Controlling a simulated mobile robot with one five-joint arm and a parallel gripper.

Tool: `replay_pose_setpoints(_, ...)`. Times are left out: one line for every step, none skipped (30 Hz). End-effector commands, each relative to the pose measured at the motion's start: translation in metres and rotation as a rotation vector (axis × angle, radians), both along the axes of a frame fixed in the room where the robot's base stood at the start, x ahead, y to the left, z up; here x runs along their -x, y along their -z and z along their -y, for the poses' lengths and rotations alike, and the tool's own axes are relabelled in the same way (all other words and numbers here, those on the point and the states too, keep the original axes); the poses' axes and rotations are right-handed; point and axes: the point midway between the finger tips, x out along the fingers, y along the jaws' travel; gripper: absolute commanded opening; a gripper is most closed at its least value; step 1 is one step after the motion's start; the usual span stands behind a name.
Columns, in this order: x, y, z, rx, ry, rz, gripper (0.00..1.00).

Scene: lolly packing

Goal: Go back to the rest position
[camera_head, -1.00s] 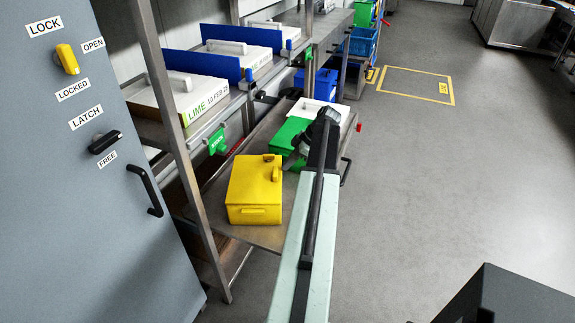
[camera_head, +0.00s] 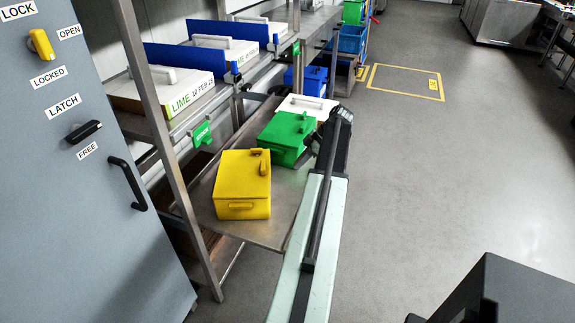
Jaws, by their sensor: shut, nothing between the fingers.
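My arm (camera_head: 320,210) reaches forward from the bottom of the picture along the right edge of a metal cart tray. My gripper (camera_head: 306,158) is at its far end, close to the right side of a green lidded box (camera_head: 284,132). The gripper is small, dark and partly hidden by the arm, and nothing shows held in it. I cannot tell whether it touches the green box. A yellow lidded box (camera_head: 240,188) stands at the near end of the tray (camera_head: 262,228).
A white box (camera_head: 306,105) and a blue box (camera_head: 311,80) stand behind the green one. Shelving with lime-labelled white boxes (camera_head: 170,92) runs along the left. A grey cabinet (camera_head: 70,200) fills the near left. Open floor (camera_head: 440,180) lies right.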

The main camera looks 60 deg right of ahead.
Motion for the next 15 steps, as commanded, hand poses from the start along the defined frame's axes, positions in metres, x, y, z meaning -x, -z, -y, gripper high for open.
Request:
replay_pose_setpoints(0.002,0.003,0.002,0.0,-0.001,0.0,0.0)
replay_pose_setpoints(0.002,0.003,0.003,0.0,-0.003,0.0,0.0)
replay_pose_setpoints(0.002,0.003,0.002,-0.001,-0.004,0.0,0.0)
replay_pose_setpoints(0.002,0.003,0.002,0.0,-0.005,0.0,0.0)
replay_pose_setpoints(0.001,0.002,0.001,-0.001,-0.006,-0.001,0.0)
replay_pose_setpoints(0.0,0.002,0.0,0.0,-0.007,0.0,0.0)
replay_pose_setpoints(0.0,0.002,0.0,-0.001,-0.008,0.0,0.0)
replay_pose_setpoints(-0.001,0.002,0.0,0.0,-0.009,0.0,0.0)
replay_pose_setpoints(-0.001,0.002,-0.001,0.0,-0.01,0.0,0.0)
replay_pose_setpoints(-0.002,0.002,-0.001,0.0,-0.01,0.0,0.0)
replay_pose_setpoints(-0.002,0.0,-0.002,-0.001,-0.011,0.0,0.0)
replay_pose_setpoints(-0.003,-0.005,-0.002,0.0,-0.012,0.0,0.0)
replay_pose_setpoints(-0.003,-0.01,-0.002,0.0,-0.012,0.0,0.0)
replay_pose_setpoints(-0.004,-0.017,-0.002,-0.001,-0.013,-0.001,0.0)
replay_pose_setpoints(-0.004,-0.026,-0.003,0.0,-0.014,0.0,0.0)
